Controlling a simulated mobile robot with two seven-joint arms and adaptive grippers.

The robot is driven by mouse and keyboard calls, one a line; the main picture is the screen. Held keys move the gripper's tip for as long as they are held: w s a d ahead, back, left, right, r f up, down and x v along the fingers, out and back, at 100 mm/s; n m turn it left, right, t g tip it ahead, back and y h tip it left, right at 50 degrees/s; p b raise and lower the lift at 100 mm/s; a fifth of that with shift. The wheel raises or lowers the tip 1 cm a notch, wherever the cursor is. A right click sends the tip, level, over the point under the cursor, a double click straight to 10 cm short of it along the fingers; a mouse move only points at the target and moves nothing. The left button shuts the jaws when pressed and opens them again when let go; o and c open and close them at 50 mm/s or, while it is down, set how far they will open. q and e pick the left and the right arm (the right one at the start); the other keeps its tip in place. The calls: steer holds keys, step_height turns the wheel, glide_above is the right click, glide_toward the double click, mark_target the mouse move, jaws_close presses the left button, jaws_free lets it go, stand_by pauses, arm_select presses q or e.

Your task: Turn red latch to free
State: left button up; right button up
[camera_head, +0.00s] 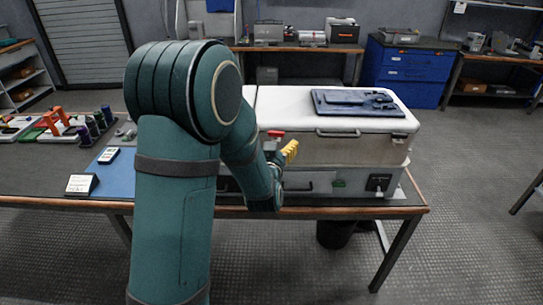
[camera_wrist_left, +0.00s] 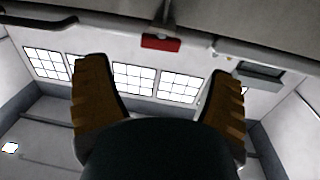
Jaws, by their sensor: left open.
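The red latch (camera_head: 275,133) shows as a small red piece on the front of the white cabinet (camera_head: 352,152), just beyond my left gripper. In the left wrist view the red latch (camera_wrist_left: 161,42) is a flat red block under a grey edge, beyond and between the fingertips. My left gripper (camera_head: 290,150) has yellow ribbed fingers in front of the cabinet. In the left wrist view my left gripper (camera_wrist_left: 157,68) is open, with nothing between its fingers. The latch appears apart from both fingers. My arm hides the cabinet's left part. My right gripper is not in view.
A dark flat panel (camera_head: 354,102) lies on the cabinet top. The cabinet stands on a workbench (camera_head: 45,181). Orange-handled tools (camera_head: 56,120) and dark cylinders (camera_head: 92,127) sit at the left.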

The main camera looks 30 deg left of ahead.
arm_select(q)
steer(key=v, duration=0.6)
steer(key=shift+s, duration=0.25)
steer(key=shift+d, duration=0.15)
steer(key=s+d+f+m+g+h, duration=0.15)
steer(key=d+f+g+h, duration=0.35)
steer(key=f, duration=0.6)
steer(key=s+d+f+m+g+h, duration=0.1)
steer(key=s+d+f+g+h, duration=0.1)
steer(key=d+f, duration=0.6)
steer(key=s+d+f+m+g+h, duration=0.1)
steer(key=s+d+f+g+h, duration=0.3)
steer(key=s+d+f+g, duration=0.3)
steer(key=s+d+f, duration=0.2)
steer(key=s+f, duration=0.3)
steer(key=shift+f+g+h, duration=0.3)
steer(key=shift+s+d, duration=0.1)
steer(key=shift+s, duration=0.05)
steer(key=shift+c, duration=0.3)
